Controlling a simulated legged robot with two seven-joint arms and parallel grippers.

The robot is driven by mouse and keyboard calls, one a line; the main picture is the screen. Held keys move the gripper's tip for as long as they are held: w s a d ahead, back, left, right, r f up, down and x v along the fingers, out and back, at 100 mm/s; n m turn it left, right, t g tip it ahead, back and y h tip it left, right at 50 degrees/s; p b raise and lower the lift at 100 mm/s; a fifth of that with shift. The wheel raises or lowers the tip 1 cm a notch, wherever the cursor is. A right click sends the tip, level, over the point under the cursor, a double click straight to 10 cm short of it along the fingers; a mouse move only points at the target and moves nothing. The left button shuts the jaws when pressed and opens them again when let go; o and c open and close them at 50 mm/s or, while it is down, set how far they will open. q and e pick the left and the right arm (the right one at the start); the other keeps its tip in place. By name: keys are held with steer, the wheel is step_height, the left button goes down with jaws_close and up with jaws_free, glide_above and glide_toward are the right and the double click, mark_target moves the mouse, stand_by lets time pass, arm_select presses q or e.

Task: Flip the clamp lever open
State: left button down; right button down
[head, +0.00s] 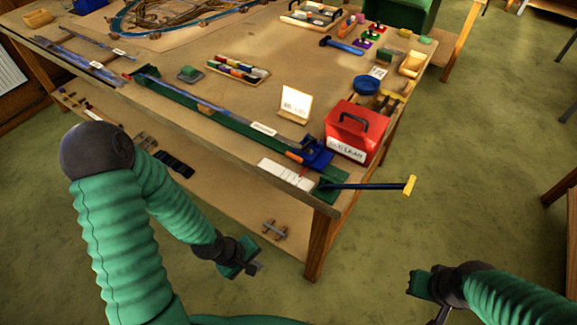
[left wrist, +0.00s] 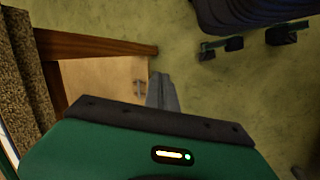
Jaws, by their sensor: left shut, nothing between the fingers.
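The clamp is a long green bar (head: 220,118) lying along the front edge of the workbench, with a blue block (head: 317,155) near its right end. A dark lever with a yellow tip (head: 409,185) sticks out to the right past the bench corner. My left gripper (head: 254,268) is shut and empty, low in front of the bench and apart from the lever. Its closed fingers also show in the left wrist view (left wrist: 162,92). My right gripper (head: 430,300) is at the lower right, below the lever; its finger gap is unclear.
A red box (head: 355,130) with a black handle stands close behind the blue block. A white card (head: 295,104), colour blocks (head: 238,68) and a blue round dish (head: 366,85) are on the bench. A wooden leg (head: 322,245) stands under the corner.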

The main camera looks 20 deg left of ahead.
arm_select(q)
steer(key=w+d+n+t+h, duration=0.3)
steer(key=d+n, duration=0.1)
steer(key=n, duration=0.3)
steer(key=n+t+y, duration=0.3)
steer(key=n+t, duration=0.7)
steer(key=n, duration=0.4)
glide_toward(286, 179)
step_height(286, 179, up, 3)
steer(key=s, duration=0.2)
steer(key=shift+s+d+r+p, duration=0.15)
steer(key=shift+d+p, duration=0.05)
steer(key=shift+p, duration=0.2)
steer(key=x, duration=0.5)
steer(key=p+x, duration=0.1)
steer(key=x, duration=0.4)
steer(key=shift+d, duration=0.25)
steer(key=r+p, duration=0.1)
steer(key=w+r+p, duration=0.1)
steer(key=r, duration=0.1)
steer(key=shift+w+d+r, duration=0.1)
steer(key=shift+w+r, duration=0.05)
steer(key=shift+r, duration=0.1)
